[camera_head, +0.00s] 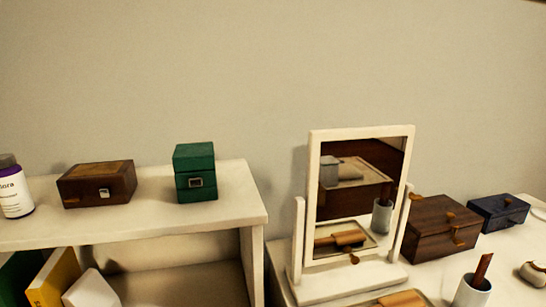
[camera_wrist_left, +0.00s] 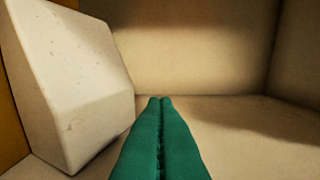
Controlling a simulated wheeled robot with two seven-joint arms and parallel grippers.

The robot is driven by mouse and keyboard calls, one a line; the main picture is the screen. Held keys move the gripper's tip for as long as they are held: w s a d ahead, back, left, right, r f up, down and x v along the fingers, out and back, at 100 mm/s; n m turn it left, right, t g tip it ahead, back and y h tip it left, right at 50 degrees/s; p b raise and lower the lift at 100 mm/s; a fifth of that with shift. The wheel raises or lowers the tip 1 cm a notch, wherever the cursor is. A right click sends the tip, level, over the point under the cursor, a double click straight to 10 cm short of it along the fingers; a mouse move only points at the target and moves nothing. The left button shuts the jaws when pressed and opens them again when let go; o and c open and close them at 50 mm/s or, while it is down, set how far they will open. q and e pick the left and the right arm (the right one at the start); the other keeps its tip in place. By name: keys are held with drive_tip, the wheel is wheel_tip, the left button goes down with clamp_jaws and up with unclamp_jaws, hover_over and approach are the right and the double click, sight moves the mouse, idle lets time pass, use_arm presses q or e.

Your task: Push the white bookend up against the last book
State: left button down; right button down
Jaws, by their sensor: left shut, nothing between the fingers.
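The white bookend (camera_head: 91,289) shows at the bottom left of the head view, on the lower shelf beside a yellow book (camera_head: 55,277). In the left wrist view the bookend (camera_wrist_left: 70,80) fills the left side, upright with a sloping edge. A strip of the yellow book (camera_wrist_left: 12,130) shows to its left. My left gripper (camera_wrist_left: 160,99) is shut and empty, its green fingers pressed together. The fingers are to the right of the bookend, with a gap of shelf floor near their tips. My right gripper is in neither view.
The lower shelf (camera_head: 180,285) is clear to the right of the bookend, up to the side panel (camera_head: 252,265). A bottle (camera_head: 14,187), a brown box (camera_head: 97,184) and a green box (camera_head: 195,172) stand on the top board. A mirror (camera_head: 350,215) stands on the dresser at right.

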use_arm(q)
drive_tip(key=p+v, duration=0.2)
drive_tip(key=v, duration=0.7)
drive_tip(key=shift+s+d, duration=0.15)
drive_tip(key=shift+s, duration=0.2)
drive_tip(key=s+d+f+m+g+h, duration=0.1)
drive_tip(key=s+d+f+g, duration=0.15)
drive_tip(key=f, duration=0.85)
drive_tip(key=s+d+f+m+g+h, duration=0.1)
drive_tip(key=s+d+f+g+h, duration=0.15)
drive_tip(key=f, duration=0.85)
drive_tip(key=s+d+f+m+g+h, duration=0.1)
drive_tip(key=s+d+f+g, duration=0.2)
drive_tip(key=f, duration=0.8)
drive_tip(key=s+a+f+m+g, duration=0.1)
drive_tip(key=s+f+g, duration=0.3)
drive_tip(key=s+f, duration=0.4)
drive_tip(key=s+a+f+m+g+p, duration=0.1)
drive_tip(key=s+f+g, duration=0.3)
drive_tip(key=s, duration=1.3)
wheel_tip(320, 180, down, 4)
drive_tip(key=shift+f+g, duration=0.25)
drive_tip(key=shift+g, duration=0.05)
drive_tip(key=shift+y, duration=0.25)
